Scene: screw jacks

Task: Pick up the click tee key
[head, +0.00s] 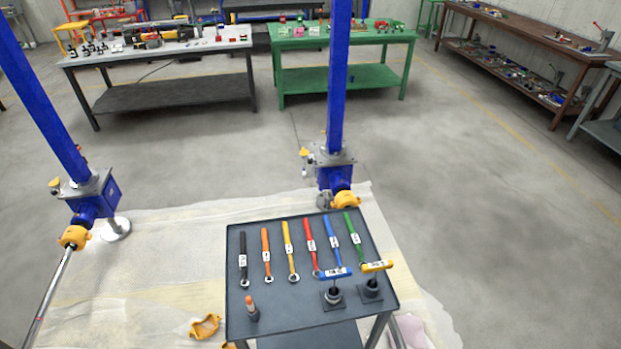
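Two tee-handled keys stand upright in dark round holders at the right front of a grey cart top (290,310). One has a blue tee handle (335,272), and the other has a yellow tee handle (377,266). Both handles carry white labels too small to read, so I cannot tell which is the click tee key. The holder under the blue handle (333,295) and the holder under the yellow handle (371,289) hide the lower ends of the shafts. Neither of my grippers shows in the head view.
Several labelled wrenches lie across the cart, including a black one (243,258) and a green one (354,238). An orange-tipped tool (251,308) stands at front left. Blue screw jacks (337,172) (92,195) rise behind and left. Yellow pieces (205,326) lie on the floor sheet.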

